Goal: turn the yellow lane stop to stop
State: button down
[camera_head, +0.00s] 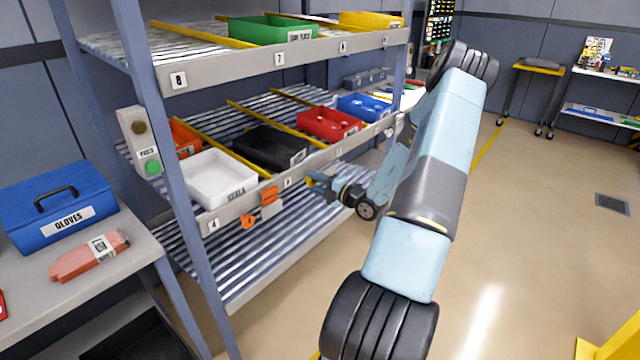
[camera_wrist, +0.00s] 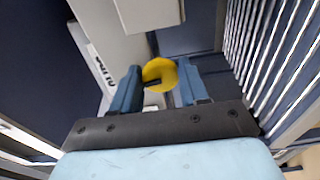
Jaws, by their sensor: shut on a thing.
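The yellow lane stop (camera_wrist: 160,72) shows in the wrist view as a round yellow knob with a dark mark on its lower part. It sits between the two blue fingers of my gripper (camera_wrist: 156,85), which is shut on it. Which setting the knob points to cannot be told.
An orange stop (camera_head: 269,202) hangs on the same rail to the left. White (camera_head: 217,180), black (camera_head: 271,147), red (camera_head: 331,123) and blue (camera_head: 364,107) bins stand on the shelf lanes. A rack post (camera_head: 180,190) is further left. The floor (camera_head: 540,230) at right is mostly free.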

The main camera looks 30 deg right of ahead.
jog(key=shift+w, duration=0.15)
jog(key=c, duration=0.6)
grip_release()
jog(key=shift+f, duration=0.1)
jog(key=v, duration=1.3)
jog(key=shift+s+d, duration=0.2)
jog(key=shift+s, duration=0.15)
